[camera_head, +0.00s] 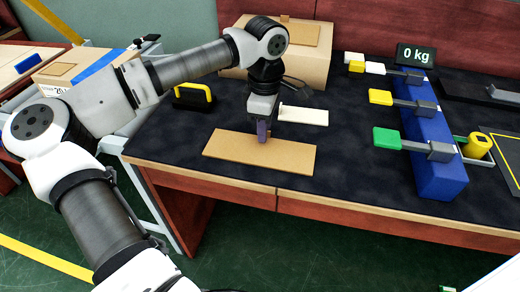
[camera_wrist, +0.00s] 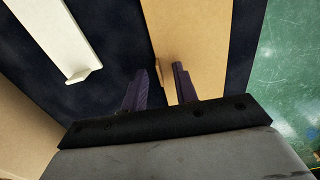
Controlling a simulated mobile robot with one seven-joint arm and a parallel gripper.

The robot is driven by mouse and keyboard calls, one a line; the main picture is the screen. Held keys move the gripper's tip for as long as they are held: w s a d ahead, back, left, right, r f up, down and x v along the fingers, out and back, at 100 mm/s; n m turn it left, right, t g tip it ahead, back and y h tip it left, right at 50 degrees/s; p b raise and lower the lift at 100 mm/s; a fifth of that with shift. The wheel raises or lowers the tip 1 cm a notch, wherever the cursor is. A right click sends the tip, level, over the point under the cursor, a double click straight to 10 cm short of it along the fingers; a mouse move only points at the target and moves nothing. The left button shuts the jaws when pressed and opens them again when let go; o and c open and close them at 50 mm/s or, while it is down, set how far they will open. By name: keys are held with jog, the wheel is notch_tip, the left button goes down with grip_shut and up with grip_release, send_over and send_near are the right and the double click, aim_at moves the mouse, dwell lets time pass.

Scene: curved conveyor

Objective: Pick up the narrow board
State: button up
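A tan board (camera_head: 230,150) lies flat on the dark table top near its front edge. It also shows in the wrist view (camera_wrist: 195,35), with a small upright tab (camera_wrist: 163,73) at its edge. A white, narrower board (camera_head: 312,117) with a small raised end lies behind it; it is at the upper left in the wrist view (camera_wrist: 55,35). My gripper (camera_head: 264,133) points down at the tan board. In the wrist view my gripper (camera_wrist: 160,70) is open, with the tab appearing between its purple fingers. Whether the fingers touch the tab I cannot tell.
A cardboard box (camera_head: 285,65) stands behind the boards. A black holder with a yellow handle (camera_head: 194,95) is to the left. A blue block (camera_head: 425,140) with green and yellow levers and a "0 kg" display (camera_head: 416,55) stand to the right. Dark table surface lies between.

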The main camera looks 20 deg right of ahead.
grip_shut()
dwell(0.4)
